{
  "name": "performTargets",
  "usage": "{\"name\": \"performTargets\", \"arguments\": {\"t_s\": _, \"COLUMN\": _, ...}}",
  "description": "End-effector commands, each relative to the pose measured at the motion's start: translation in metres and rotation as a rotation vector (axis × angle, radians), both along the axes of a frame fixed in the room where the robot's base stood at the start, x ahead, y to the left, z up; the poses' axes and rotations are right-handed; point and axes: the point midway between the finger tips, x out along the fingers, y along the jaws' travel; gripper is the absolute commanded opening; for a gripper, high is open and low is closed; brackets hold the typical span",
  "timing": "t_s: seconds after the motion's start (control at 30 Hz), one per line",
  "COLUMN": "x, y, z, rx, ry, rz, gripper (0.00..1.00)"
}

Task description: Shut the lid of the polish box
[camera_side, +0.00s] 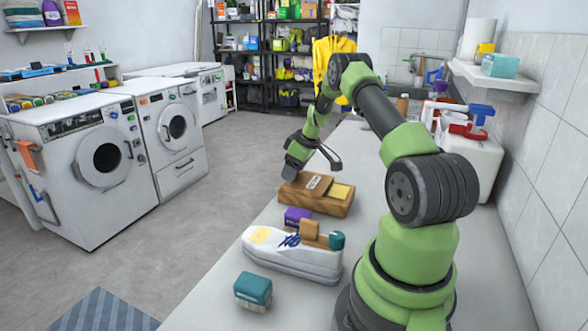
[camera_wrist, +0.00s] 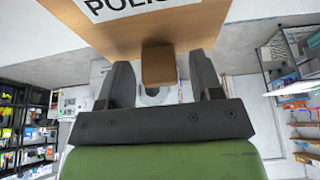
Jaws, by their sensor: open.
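The polish box (camera_side: 318,208) is a brown wooden box on the grey counter in the side view. Its flat lid (camera_side: 305,187), with a white label, lies over the left part of the top. A yellow area (camera_side: 341,191) shows uncovered at the right end. In the wrist view the labelled lid (camera_wrist: 135,35) fills the top, with a small wooden block (camera_wrist: 158,64) jutting from its near edge. My gripper (camera_side: 289,172) is at the box's left end. Its open fingers (camera_wrist: 161,78) stand on either side of the block, with gaps visible.
A teal box (camera_side: 253,291) sits nearer the front. A white container (camera_side: 472,160) stands at the right wall. The counter behind the box looks clear.

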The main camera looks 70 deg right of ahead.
Motion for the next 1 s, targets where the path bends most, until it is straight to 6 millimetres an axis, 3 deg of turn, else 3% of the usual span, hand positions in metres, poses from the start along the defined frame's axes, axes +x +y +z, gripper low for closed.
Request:
{"name": "performTargets", "arguments": {"t_s": 0.2, "x": 0.000, "y": 0.000, "z": 0.000, "rx": 0.000, "ry": 0.000, "rz": 0.000, "gripper": 0.60}}
{"name": "performTargets", "arguments": {"t_s": 0.47, "x": 0.000, "y": 0.000, "z": 0.000, "rx": 0.000, "ry": 0.000, "rz": -0.001, "gripper": 0.00}}
{"name": "performTargets", "arguments": {"t_s": 0.67, "x": -0.009, "y": -0.001, "z": 0.001, "rx": 0.002, "ry": 0.000, "rz": -0.003, "gripper": 0.00}}
{"name": "performTargets", "arguments": {"t_s": 1.0, "x": -0.065, "y": -0.001, "z": 0.000, "rx": 0.002, "ry": -0.001, "rz": -0.005, "gripper": 0.00}}
